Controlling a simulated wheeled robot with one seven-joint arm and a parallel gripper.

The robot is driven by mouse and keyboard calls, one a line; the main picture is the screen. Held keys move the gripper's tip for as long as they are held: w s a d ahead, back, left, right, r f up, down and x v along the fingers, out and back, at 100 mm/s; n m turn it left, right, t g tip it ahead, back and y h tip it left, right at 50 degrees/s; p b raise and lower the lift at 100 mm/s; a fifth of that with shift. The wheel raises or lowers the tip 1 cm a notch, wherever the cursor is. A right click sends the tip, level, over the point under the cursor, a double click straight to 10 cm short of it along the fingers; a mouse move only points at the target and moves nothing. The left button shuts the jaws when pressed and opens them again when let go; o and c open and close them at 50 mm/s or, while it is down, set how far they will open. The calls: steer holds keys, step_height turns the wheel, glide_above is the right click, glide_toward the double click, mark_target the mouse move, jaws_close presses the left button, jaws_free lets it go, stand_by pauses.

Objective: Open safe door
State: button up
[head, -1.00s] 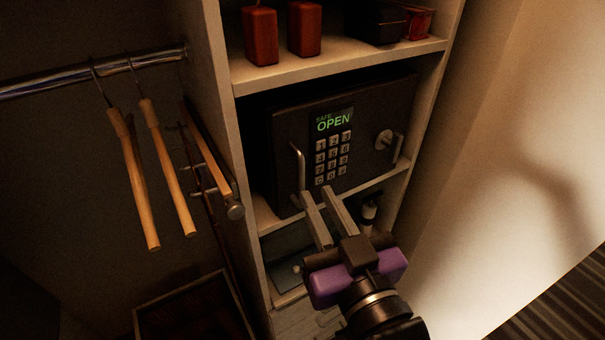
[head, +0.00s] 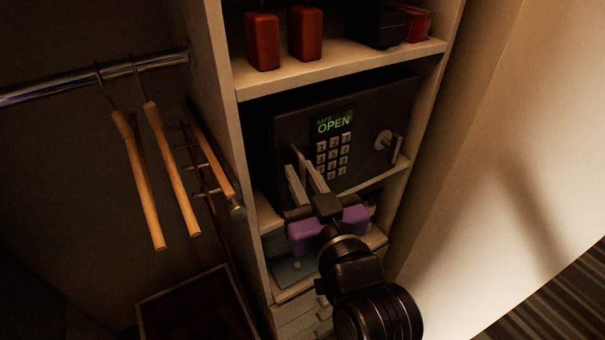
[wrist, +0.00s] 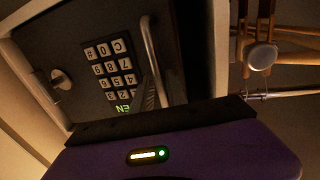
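The dark safe (head: 283,125) sits in a shelf compartment, its door (head: 362,125) appearing shut. The display (head: 333,124) reads "SAFE OPEN" in green above a keypad (head: 333,156). A round knob (head: 383,140) is at the door's right side. A vertical metal bar handle is at its left; my fingers mostly hide it in the head view, but it shows in the wrist view (wrist: 151,55). My gripper (head: 292,158) is open, its two fingers apart at the handle. I cannot tell whether they touch it or are around it.
Red candles (head: 262,41) and a dark box (head: 375,24) stand on the shelf above. Wooden hangers (head: 140,180) hang from a rail (head: 100,76) at the left. Shelf walls close in both sides of the safe. A pale wall (head: 480,190) is at the right.

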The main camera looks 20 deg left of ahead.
jaws_close()
stand_by(1.3)
